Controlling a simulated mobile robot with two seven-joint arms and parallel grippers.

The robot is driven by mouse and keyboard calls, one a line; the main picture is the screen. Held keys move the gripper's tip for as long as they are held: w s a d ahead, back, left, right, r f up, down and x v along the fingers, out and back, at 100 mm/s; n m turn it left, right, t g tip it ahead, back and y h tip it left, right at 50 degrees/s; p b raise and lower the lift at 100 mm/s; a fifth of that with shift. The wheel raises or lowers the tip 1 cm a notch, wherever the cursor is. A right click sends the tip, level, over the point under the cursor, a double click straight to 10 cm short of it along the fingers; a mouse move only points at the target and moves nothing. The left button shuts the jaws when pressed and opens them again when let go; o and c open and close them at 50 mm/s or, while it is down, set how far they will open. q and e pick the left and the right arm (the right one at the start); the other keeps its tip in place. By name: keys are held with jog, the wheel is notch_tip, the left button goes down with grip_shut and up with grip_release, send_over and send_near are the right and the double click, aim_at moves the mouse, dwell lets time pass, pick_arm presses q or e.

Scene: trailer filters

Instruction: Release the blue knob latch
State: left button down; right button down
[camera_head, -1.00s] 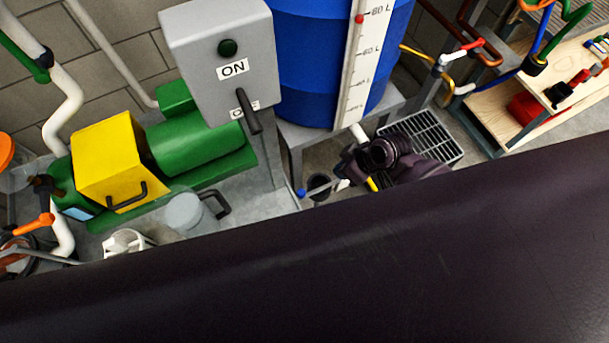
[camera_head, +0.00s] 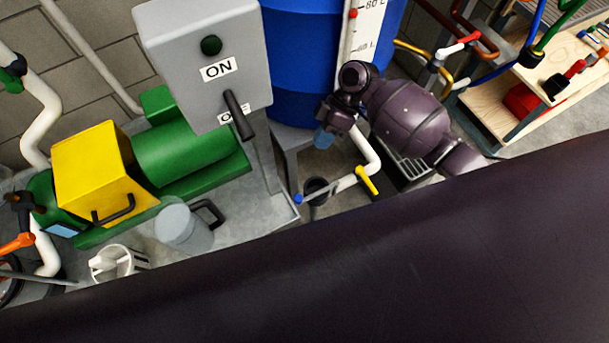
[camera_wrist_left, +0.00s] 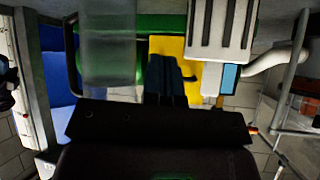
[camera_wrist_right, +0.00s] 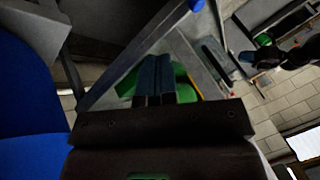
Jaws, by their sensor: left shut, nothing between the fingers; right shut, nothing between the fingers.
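A small blue knob (camera_head: 298,199) sits low at the foot of the blue tank's stand, beside a dark cup-like part. A blue end piece (camera_wrist_right: 196,5) at the top of the right wrist view, on a grey bar, looks like the same knob. My right gripper (camera_head: 325,138) is above the knob and a little right of it, in front of the tank's lower edge, apart from the knob. Its fingers (camera_wrist_right: 155,78) are shut and empty. No latch mechanism can be made out.
A grey ON switch box (camera_head: 205,60) with a black lever stands left of the blue tank (camera_head: 300,60). A green motor (camera_head: 180,150) and yellow box (camera_head: 90,165) are further left. A white pipe with a yellow handle (camera_head: 367,181) is right of the knob.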

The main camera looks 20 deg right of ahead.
jog(key=s+a+f, duration=0.2)
jog(key=s+a+f+b, duration=0.1)
jog(key=s+a+f, duration=0.1)
jog(key=f, duration=0.1)
jog(key=s+a+f+b, duration=0.1)
jog(key=s+a+f, duration=0.1)
jog(key=a+f, duration=0.1)
jog(key=shift+s, duration=0.2)
dwell(0.4)
